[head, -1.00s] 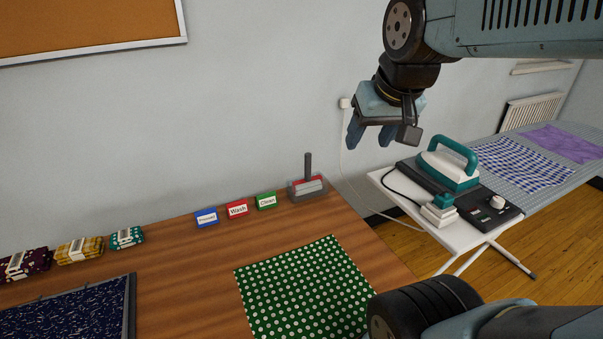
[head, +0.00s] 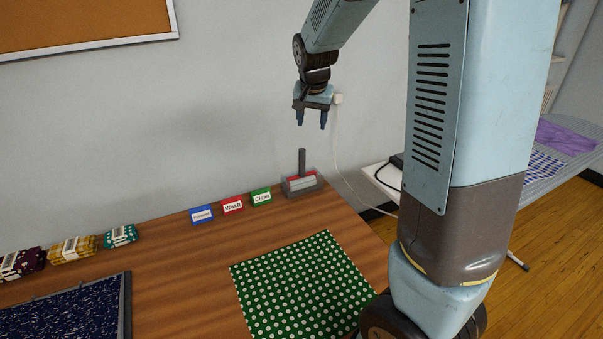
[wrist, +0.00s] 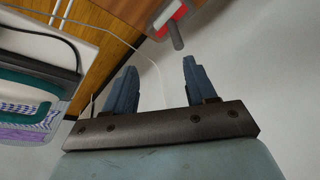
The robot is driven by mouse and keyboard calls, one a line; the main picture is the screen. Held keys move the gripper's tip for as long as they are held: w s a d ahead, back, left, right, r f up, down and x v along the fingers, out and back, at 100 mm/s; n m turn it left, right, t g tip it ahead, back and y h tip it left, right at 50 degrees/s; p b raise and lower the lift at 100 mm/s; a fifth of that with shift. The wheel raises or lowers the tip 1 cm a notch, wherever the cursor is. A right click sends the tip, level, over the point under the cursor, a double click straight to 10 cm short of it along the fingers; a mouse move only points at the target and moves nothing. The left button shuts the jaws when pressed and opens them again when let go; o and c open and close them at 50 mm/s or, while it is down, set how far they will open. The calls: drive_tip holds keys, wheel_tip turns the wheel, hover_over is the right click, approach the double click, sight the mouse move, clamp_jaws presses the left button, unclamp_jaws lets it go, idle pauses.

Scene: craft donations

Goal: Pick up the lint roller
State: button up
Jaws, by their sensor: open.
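The lint roller (head: 302,163) stands with its dark grey handle up in a grey holder (head: 303,190) at the back right of the wooden table, with red and white parts showing in the holder. My gripper (head: 312,122) is open and empty. It is above the roller and slightly to its right, apart from it, with its fingers pointing down in the head view.
Blue, red and green label cards (head: 232,205) stand left of the holder. A green polka-dot cloth (head: 300,285) lies in front of it. Folded fabric bundles (head: 72,248) and a dark tray (head: 127,300) are at left. An ironing board (head: 545,172) stands at right; a white cord hangs on the wall.

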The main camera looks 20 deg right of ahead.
drive_tip(key=m+h, duration=0.1)
approach(303, 158)
drive_tip(key=w+f, duration=0.1)
drive_tip(key=f, duration=0.1)
drive_tip(key=w+f, duration=0.1)
drive_tip(key=w+d+f, duration=0.1)
drive_tip(key=f, duration=0.1)
drive_tip(key=shift+w+f, duration=0.3)
drive_tip(key=shift+w, duration=0.05)
drive_tip(key=shift+x, duration=2.6)
drive_tip(key=shift+s+d, duration=0.1)
drive_tip(key=shift+s, duration=0.05)
clamp_jaws()
